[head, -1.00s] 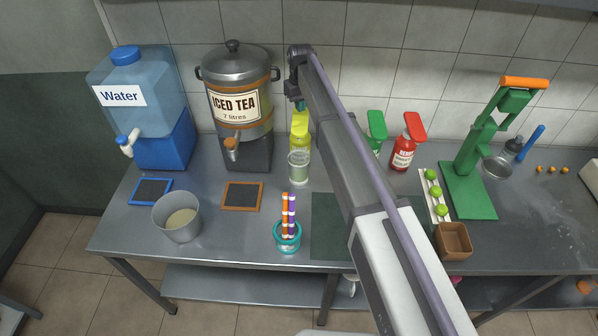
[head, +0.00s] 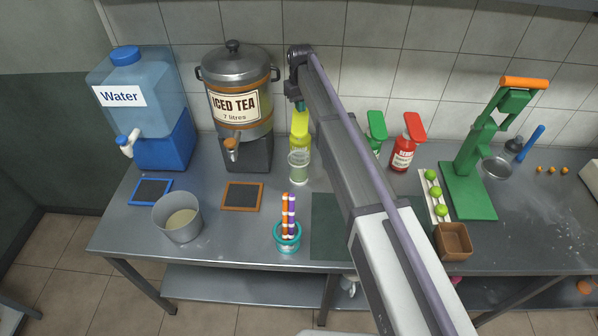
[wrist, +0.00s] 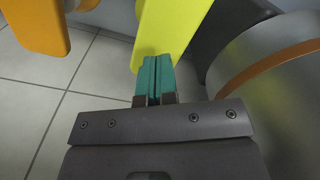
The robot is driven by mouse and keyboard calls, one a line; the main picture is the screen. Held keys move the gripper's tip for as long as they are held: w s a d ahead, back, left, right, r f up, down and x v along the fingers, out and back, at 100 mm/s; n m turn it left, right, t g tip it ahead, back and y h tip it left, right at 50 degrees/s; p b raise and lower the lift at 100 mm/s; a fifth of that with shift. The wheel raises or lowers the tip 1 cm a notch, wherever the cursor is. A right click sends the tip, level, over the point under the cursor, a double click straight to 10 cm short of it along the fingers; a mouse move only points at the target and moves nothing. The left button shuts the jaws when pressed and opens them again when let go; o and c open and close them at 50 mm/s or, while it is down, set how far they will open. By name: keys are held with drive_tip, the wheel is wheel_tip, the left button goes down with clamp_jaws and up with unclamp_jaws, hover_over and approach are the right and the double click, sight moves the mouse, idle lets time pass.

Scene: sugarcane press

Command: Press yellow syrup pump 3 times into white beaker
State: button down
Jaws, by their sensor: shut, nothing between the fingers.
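The yellow syrup pump (head: 300,123) stands on the table in front of the wall, right of the iced tea dispenser. A pale, see-through beaker (head: 299,169) with whitish-green markings or contents stands directly in front of it, below its nozzle side. My gripper (head: 301,105) is over the pump's yellow head, its teal fingers pointing down. In the wrist view the fingers (wrist: 155,75) are shut together with nothing between them. Their tips overlap the edge of the yellow pump head (wrist: 172,28); whether they touch it I cannot tell. The fill level in the beaker is unclear.
The iced tea dispenser (head: 235,95) stands close at the left.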

sight(300, 116)
idle(0.4)
drive_tip(key=shift+f+b, duration=2.5)
drive_tip(key=shift+b, duration=0.05)
drive_tip(key=shift+r, duration=0.1)
drive_tip(key=shift+r+p, duration=2.4)
drive_tip(key=shift+p, duration=0.15)
drive_tip(key=shift+f, duration=0.1)
drive_tip(key=shift+f+b, duration=2.4)
drive_tip(key=shift+b, duration=0.15)
wheel_tip(300, 116, up, 5)
drive_tip(key=p, duration=0.5)
drive_tip(key=shift+f, duration=0.15)
